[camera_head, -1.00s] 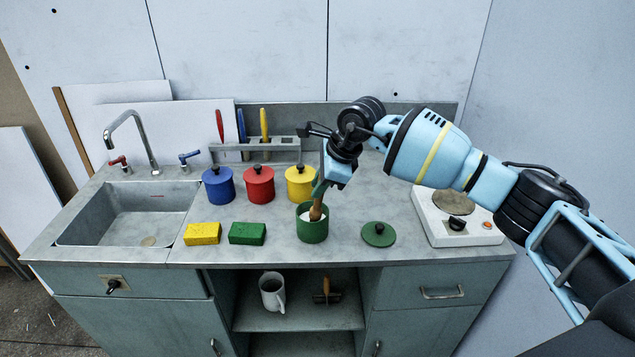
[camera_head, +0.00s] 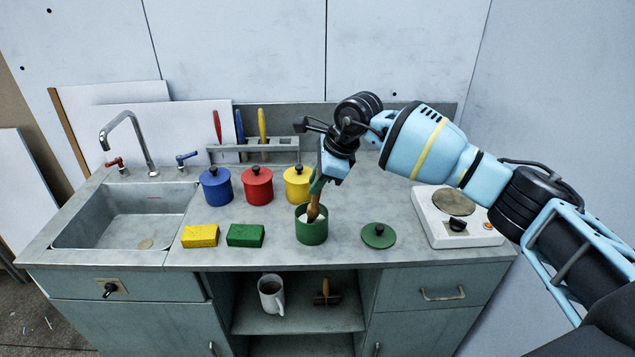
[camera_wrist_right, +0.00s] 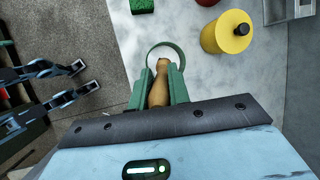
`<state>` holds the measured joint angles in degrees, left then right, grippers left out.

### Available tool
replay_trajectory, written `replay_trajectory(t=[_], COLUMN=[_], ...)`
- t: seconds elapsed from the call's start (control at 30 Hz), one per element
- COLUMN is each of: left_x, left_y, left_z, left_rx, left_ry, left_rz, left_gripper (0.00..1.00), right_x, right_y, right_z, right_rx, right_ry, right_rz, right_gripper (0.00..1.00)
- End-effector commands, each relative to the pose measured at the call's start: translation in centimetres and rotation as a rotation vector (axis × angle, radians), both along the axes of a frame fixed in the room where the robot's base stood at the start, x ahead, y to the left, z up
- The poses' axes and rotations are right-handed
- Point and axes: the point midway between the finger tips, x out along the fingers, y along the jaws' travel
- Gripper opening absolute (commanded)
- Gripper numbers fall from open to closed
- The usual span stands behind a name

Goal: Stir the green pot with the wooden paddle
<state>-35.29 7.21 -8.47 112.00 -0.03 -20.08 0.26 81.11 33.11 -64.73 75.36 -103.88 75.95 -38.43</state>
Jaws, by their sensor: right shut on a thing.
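The green pot (camera_head: 312,233) stands open and upright on the counter, with pale contents inside. The wooden paddle (camera_head: 313,207) leans in it, its lower end inside the rim. My right gripper (camera_head: 319,184) is just above the pot, its green fingers shut on the paddle's upper part. In the right wrist view, the paddle (camera_wrist_right: 159,84) sits between the fingers of my right gripper (camera_wrist_right: 158,92), in front of the pot's round rim (camera_wrist_right: 150,52). The paddle's lower tip is hidden in the pot. My left gripper does not show in the head view.
The green lid (camera_head: 378,235) lies right of the pot. Yellow (camera_head: 298,184), red (camera_head: 258,186) and blue (camera_head: 216,187) lidded pots stand behind left. Green (camera_head: 245,236) and yellow (camera_head: 200,236) sponges lie left. A hot plate (camera_head: 455,217) stands right; the sink (camera_head: 128,215) is far left.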

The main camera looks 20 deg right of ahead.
Motion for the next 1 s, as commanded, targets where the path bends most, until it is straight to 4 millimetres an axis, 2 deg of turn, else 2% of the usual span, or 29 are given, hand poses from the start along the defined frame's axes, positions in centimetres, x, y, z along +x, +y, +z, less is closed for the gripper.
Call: replay_trajectory(t=[0.03,0.27,1.0], left_x=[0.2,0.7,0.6], left_y=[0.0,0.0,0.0], left_z=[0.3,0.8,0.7], left_rx=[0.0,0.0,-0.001], left_ry=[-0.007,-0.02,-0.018], left_rz=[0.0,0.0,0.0], left_gripper=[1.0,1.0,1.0], right_x=[0.0,0.0,0.0], right_y=[0.0,0.0,0.0], right_z=[0.7,2.1,6.3], right_rx=[0.001,0.001,0.001], right_ry=[-0.005,-0.005,-0.003], right_rz=[0.001,-0.001,-0.001], right_gripper=[0.0,0.0,0.0])
